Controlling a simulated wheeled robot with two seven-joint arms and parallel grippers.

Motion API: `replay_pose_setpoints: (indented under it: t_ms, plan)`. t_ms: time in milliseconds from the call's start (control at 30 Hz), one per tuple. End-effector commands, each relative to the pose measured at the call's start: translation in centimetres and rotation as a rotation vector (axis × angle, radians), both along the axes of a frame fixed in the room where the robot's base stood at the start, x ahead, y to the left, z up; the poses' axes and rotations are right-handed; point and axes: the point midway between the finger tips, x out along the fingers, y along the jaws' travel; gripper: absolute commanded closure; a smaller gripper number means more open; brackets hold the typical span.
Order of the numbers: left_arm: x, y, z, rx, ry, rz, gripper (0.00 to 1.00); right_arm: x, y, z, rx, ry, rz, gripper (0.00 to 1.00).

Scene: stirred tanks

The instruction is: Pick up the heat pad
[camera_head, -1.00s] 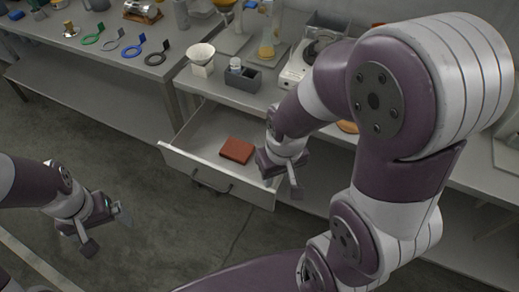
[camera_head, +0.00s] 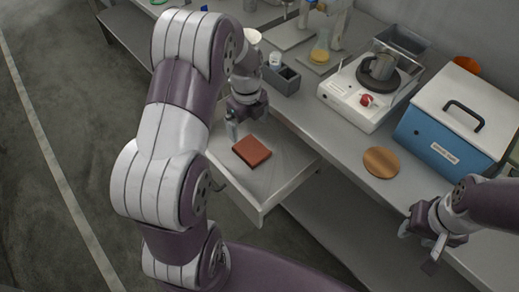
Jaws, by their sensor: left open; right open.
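The heat pad appears to be the flat reddish-brown square (camera_head: 252,151), lying in the open drawer (camera_head: 291,187). My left gripper (camera_head: 243,121) is open and empty. It hangs over the far left part of the drawer, just beyond the pad and apart from it in the picture. My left arm crosses the view in front of the drawer's left side. My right gripper (camera_head: 421,246) is open and empty at the lower right, in front of the bench edge and well away from the pad.
A grey divided holder (camera_head: 284,80) and a flask (camera_head: 320,50) stand behind the drawer. Floor is free at left.

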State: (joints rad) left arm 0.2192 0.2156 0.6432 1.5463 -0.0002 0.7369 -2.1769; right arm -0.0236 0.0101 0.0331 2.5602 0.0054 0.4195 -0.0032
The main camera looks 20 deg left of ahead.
Motion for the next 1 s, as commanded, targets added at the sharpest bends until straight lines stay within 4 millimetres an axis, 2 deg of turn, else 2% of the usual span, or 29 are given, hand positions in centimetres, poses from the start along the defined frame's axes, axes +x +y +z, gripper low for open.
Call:
replay_pose_setpoints:
  t_ms: [33, 100, 333, 500, 600, 833, 967, 1000]
  plan:
    - [-0.1, -0.1, -1.5, -0.001, 0.006, 0.000, 0.00, 0.0, 0.0, -0.3, 0.000, 0.001, 0.000, 0.57]
    - [-0.1, -0.1, -3.1, -0.001, 0.005, 0.001, 0.00, 0.0, 0.0, -0.4, 0.000, 0.001, 0.000, 0.57]
    - [0.0, -0.1, -6.2, -0.001, 0.003, 0.003, 0.00, 0.0, 0.0, -0.6, 0.000, 0.001, 0.000, 0.57]
    - [-0.1, -0.3, -9.4, -0.001, 0.003, 0.004, 0.00, 0.0, 0.0, -0.8, 0.000, 0.001, 0.000, 0.57]
    - [-0.1, -0.3, -10.5, -0.001, 0.001, 0.004, 0.00, 0.0, 0.0, -0.8, 0.000, 0.001, 0.000, 0.57]
    - [0.0, -0.3, -10.6, 0.000, -0.001, 0.004, 0.00, 0.0, 0.0, -0.8, 0.000, 0.001, 0.000, 0.57]
    - [0.0, -0.3, -10.6, 0.000, -0.001, 0.004, 0.42, 0.0, 0.0, -0.8, 0.000, 0.001, 0.000, 0.57]
    - [0.0, -0.3, -10.6, 0.000, -0.001, 0.004, 0.45, 0.0, 0.0, -0.8, 0.000, 0.001, 0.000, 0.57]
